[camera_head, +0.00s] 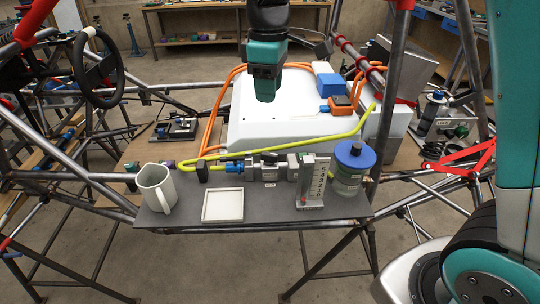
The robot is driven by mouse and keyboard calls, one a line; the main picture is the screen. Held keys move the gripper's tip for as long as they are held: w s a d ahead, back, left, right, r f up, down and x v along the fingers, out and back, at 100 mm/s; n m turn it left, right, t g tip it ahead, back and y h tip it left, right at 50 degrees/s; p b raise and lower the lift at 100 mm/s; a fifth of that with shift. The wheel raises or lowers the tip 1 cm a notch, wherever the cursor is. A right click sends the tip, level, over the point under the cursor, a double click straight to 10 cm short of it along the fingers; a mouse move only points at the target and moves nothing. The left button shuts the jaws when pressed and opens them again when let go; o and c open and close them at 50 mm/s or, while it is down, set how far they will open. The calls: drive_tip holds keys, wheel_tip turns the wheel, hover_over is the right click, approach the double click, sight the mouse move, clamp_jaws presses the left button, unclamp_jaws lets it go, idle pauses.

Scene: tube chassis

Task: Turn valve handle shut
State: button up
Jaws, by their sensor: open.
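A row of inline fittings (270,167) lies along the back of a grey shelf (270,205), with a blue part (235,167) toward its left. I cannot tell which small part of this row is the valve handle, or how it is turned. My gripper (266,92), teal and dark, hangs pointing down in front of the white battery-like box (290,125), above and behind the fittings. It appears clear of them. Its fingertips are too small to make out clearly; it holds nothing that I can see. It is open.
On the shelf stand a white mug (157,188), a shallow white tray (223,206), a labelled metal block (313,182) and a blue-lidded jar (352,168). A yellow-green hose (335,136) and orange cables (215,120) run behind. Frame tubes and a steering wheel (97,68) surround the area.

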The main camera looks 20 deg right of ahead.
sight(269, 153)
wheel_tip(269, 153, down, 17)
drive_tip(key=shift+r+p, duration=0.1)
drive_tip(key=shift+p, duration=0.8)
clamp_jaws()
